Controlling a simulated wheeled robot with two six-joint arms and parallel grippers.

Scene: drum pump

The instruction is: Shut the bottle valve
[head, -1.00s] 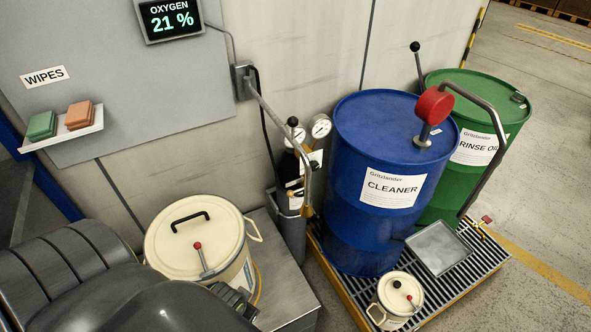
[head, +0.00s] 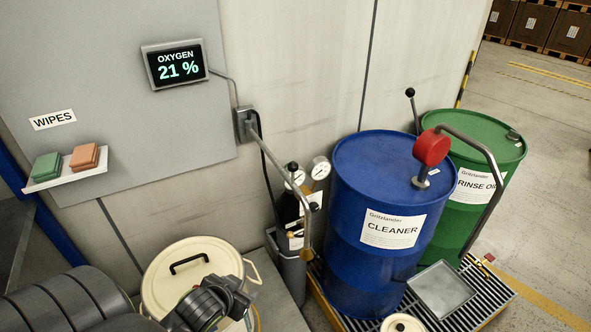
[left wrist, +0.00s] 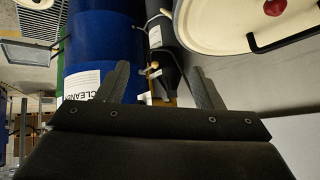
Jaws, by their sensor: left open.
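The dark gas bottle (head: 288,208) stands in a grey holder (head: 291,268) against the wall, left of the blue drum. Two round gauges (head: 320,168) sit at its top. A black knob (head: 292,167) shows there, but I cannot tell if it is the valve. My left gripper (head: 240,297) is low in the head view, in front of the cream pail and short of the bottle. In the left wrist view its fingers (left wrist: 158,78) are apart and empty, with the dark bottle (left wrist: 166,45) and a brass fitting (left wrist: 153,70) beyond them. My right gripper is not seen.
A cream lidded pail (head: 165,285) stands by my left arm. A bent grey pipe (head: 290,165) passes in front of the bottle. The blue CLEANER drum (head: 365,275) and green drum (head: 478,135) stand right, on a grated pallet (head: 490,297).

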